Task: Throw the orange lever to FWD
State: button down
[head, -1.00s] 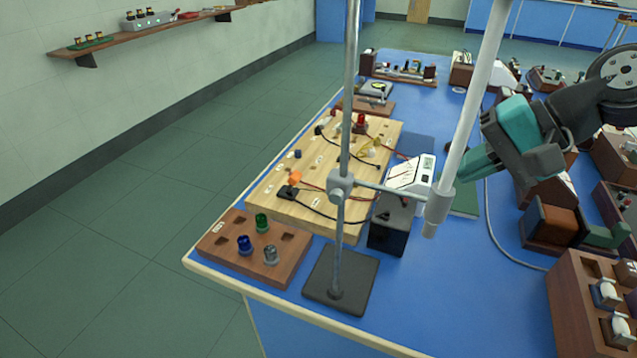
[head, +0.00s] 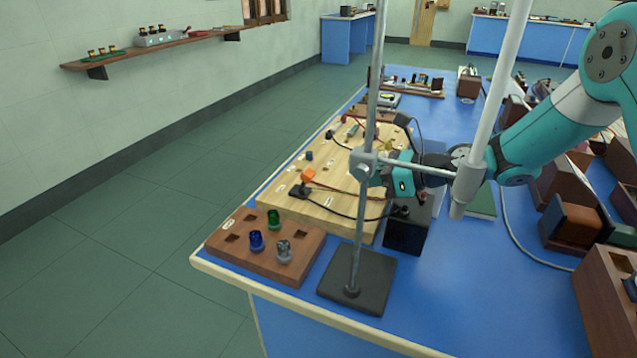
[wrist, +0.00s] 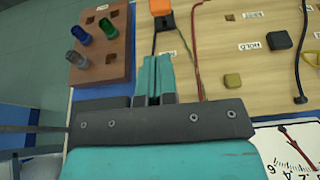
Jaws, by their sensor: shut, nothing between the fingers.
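The orange lever (head: 308,176) stands on the pale wooden board (head: 327,168), near its left front part. Beside it is a black piece with a dark lead. In the wrist view the orange lever (wrist: 160,7) is cut by the top edge, just ahead of my fingers. My gripper (wrist: 154,66) is shut and empty, its teal fingers together, over the board and apart from the lever. In the head view the gripper is right of the lever, partly hidden by the stand. I cannot read a FWD label.
A metal stand (head: 357,281) with an upright rod and a clamped white tube stands in front of my gripper. A brown block (head: 246,256) holds green, blue and clear pieces. Red and black wires cross the board. A dial meter (wrist: 290,148) is at the wrist view's lower right.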

aim_at(312, 178)
jog(key=x, duration=1)
jog(key=shift+p, duration=0.3)
jog(key=shift+r, duration=0.1)
jog(key=shift+a+r+p, duration=0.15)
jog(key=shift+p, duration=0.25)
jog(key=shift+h, duration=0.3)
